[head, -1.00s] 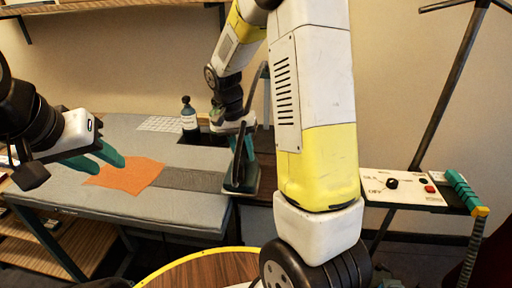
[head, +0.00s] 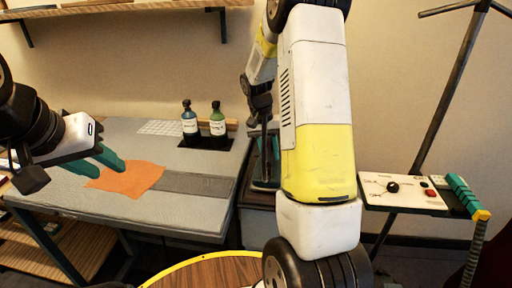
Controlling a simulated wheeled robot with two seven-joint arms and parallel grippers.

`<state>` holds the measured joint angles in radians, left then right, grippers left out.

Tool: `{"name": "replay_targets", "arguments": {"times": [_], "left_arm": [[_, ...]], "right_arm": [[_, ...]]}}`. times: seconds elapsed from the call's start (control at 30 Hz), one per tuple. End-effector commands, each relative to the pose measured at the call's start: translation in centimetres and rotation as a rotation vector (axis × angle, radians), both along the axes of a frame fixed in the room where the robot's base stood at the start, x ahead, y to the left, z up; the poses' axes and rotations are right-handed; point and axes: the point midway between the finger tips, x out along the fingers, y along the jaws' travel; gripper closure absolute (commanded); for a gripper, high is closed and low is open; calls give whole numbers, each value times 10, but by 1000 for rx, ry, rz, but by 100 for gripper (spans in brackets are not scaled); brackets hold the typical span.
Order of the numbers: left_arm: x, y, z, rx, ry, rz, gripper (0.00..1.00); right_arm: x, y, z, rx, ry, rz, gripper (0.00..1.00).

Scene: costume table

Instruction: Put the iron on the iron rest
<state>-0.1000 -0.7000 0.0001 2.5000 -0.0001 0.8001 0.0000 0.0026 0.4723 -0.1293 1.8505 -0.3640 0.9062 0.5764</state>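The iron (head: 265,172) shows as a dark, narrow upright shape with teal parts, right of the table in the head view. It is over or on a dark low surface (head: 256,200); I cannot tell whether it touches. My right gripper (head: 262,122) is right above it, small and partly hidden by my own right arm, so its fingers are unclear. I cannot make out the iron rest separately from the dark surface.
The grey-topped table (head: 130,210) has a dark grey strip (head: 195,184) and a blue bottle (head: 189,123) and green bottle (head: 217,124) at its back. A control panel (head: 405,190) stands at the right. A round wooden top (head: 205,272) is in front.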

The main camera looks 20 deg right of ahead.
Motion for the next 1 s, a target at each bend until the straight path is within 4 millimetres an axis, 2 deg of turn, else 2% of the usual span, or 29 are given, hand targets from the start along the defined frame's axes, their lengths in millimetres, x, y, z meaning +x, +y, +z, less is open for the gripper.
{"name": "replay_targets", "arguments": {"times": [0.1, 0.47, 0.5, 0.6, 1.0], "left_arm": [[0, 0, 0, 0, 0, 0, 64], [0, 0, 0, 0, 0, 0, 64], [0, 0, 0, 0, 0, 0, 64], [0, 0, 0, 0, 0, 0, 64], [0, 0, 0, 0, 0, 0, 64]], "right_arm": [[1, -1, -9, -1, -3, 1, 100], [1, 0, -12, -1, -4, 1, 100], [0, 0, -13, 0, -1, 0, 70], [0, 0, -13, 0, -1, 0, 51], [1, 0, -8, 0, -3, 0, 50]]}}
